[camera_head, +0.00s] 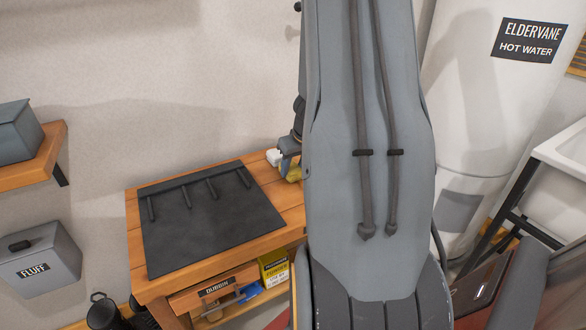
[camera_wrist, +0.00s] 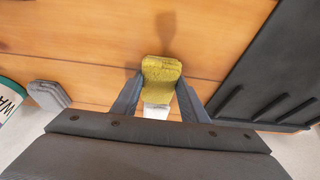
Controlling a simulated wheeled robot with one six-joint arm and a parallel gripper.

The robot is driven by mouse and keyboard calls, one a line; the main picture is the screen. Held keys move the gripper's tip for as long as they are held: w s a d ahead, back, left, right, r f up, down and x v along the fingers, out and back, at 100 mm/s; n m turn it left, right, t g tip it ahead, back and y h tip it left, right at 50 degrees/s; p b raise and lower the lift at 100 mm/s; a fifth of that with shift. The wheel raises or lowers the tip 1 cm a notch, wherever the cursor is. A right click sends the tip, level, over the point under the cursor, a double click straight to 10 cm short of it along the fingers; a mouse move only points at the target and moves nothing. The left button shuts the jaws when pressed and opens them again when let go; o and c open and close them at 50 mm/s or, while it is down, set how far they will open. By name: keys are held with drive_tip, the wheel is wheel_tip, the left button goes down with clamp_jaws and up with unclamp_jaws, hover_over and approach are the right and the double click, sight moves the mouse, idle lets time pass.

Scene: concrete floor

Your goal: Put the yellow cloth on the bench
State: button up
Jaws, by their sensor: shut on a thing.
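The yellow cloth (camera_wrist: 161,72) is a small folded pad between the two fingers of my gripper (camera_wrist: 159,88) in the wrist view. My gripper is shut on it. The cloth is over the wooden top of the bench (camera_wrist: 75,35); I cannot tell whether it touches the wood. In the head view the bench (camera_head: 262,173) stands against the wall. There my arm hides most of my gripper, and only a bit of the yellow cloth (camera_head: 293,173) shows at the bench's back right.
A black mat (camera_head: 215,225) with several ridges covers much of the bench top. A small white thing (camera_wrist: 155,111) lies near the cloth. A grey pad (camera_wrist: 48,94) lies at the left of the wrist view. A drawer (camera_head: 215,289) below and a yellow box (camera_head: 274,268) show under the top.

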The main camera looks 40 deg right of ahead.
drive_tip(key=shift+f, duration=0.15)
drive_tip(key=o, duration=1)
drive_tip(key=shift+o, duration=0.2)
drive_tip(key=shift+r, duration=0.3)
drive_tip(key=p+v, duration=0.2)
drive_tip(key=v, duration=1)
drive_tip(key=s+a+n+g+y, duration=0.1)
drive_tip(key=s+a+g+y, duration=0.1)
drive_tip(key=a, duration=1.7)
drive_tip(key=s+a+n+g, duration=0.1)
drive_tip(key=s+a+g, duration=0.1)
drive_tip(key=s+a, duration=0.7)
drive_tip(key=a, duration=0.3)
drive_tip(key=shift+s+f+h, duration=0.2)
drive_tip(key=shift+f+h, duration=0.05)
drive_tip(key=shift+h, duration=0.15)
